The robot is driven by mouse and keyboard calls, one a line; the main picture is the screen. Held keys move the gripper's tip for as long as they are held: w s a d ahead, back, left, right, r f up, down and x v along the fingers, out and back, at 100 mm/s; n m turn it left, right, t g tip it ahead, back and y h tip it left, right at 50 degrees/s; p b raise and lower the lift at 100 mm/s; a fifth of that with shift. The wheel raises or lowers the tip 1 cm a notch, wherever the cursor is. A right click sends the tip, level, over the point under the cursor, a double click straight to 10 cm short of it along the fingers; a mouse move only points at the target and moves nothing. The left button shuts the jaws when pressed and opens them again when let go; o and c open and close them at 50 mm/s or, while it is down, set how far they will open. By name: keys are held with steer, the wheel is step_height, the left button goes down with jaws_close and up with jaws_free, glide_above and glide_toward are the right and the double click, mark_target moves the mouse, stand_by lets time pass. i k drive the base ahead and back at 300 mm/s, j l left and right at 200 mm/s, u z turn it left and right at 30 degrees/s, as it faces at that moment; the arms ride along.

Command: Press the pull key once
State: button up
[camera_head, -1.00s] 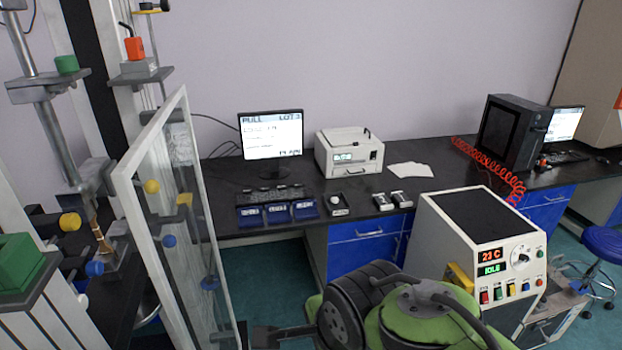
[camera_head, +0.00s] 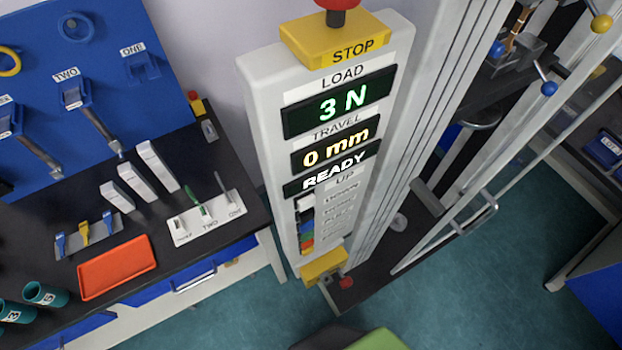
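The tester's control panel (camera_head: 330,150) stands upright in the middle of the view. Its displays read LOAD 3 N, TRAVEL 0 mm and READY. Below them is a column of small coloured keys (camera_head: 306,226), among them white, blue, green and red ones, with labels at their right. The top label reads UP; the lower labels are too small to read, so I cannot tell which key is the pull key. My gripper is out of view; only a green and dark part of my arm shows at the bottom edge.
A yellow STOP block (camera_head: 334,38) with a red knob tops the panel. At left, a dark bench (camera_head: 30,225) holds an orange tray (camera_head: 117,268), white blocks and small tools before a blue pegboard (camera_head: 60,110). A clear-paned guard door stands open at right. Teal floor is free in front.

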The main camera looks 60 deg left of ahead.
mark_target(310, 235)
steer(key=k+u, duration=0.15)
steer(key=u, duration=2.4)
steer(key=j+z, duration=0.45)
steer(key=l+u, duration=0.45)
